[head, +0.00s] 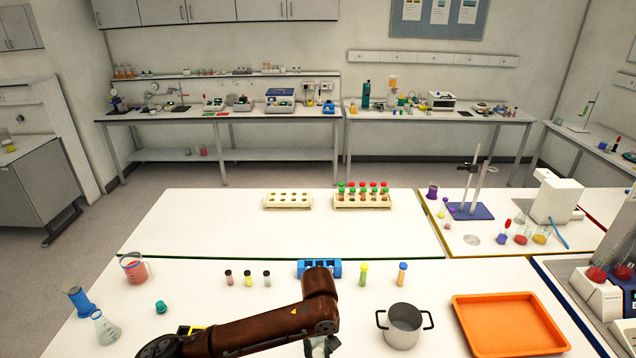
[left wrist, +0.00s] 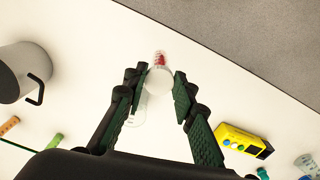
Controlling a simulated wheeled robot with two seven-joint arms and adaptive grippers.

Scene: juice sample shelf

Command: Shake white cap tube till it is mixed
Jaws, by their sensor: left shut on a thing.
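The white cap tube (left wrist: 161,59) is clear with red content at its far end. Its round white cap (left wrist: 159,82) faces the left wrist camera, between the fingertips. My left gripper (left wrist: 160,88) is shut on the tube and holds it over the white table near its edge. In the head view my left gripper (head: 322,346) is at the bottom, mostly hidden behind my brown arm, and the tube cannot be made out there. How well the content is mixed cannot be told. My right gripper is not in view.
A steel pot (head: 404,328) and orange tray (head: 509,324) stand right of my arm. A blue rack (head: 334,268) and several small capped tubes stand behind it. A yellow device (left wrist: 240,142) lies near the gripper. Beakers and a flask (head: 105,329) stand left.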

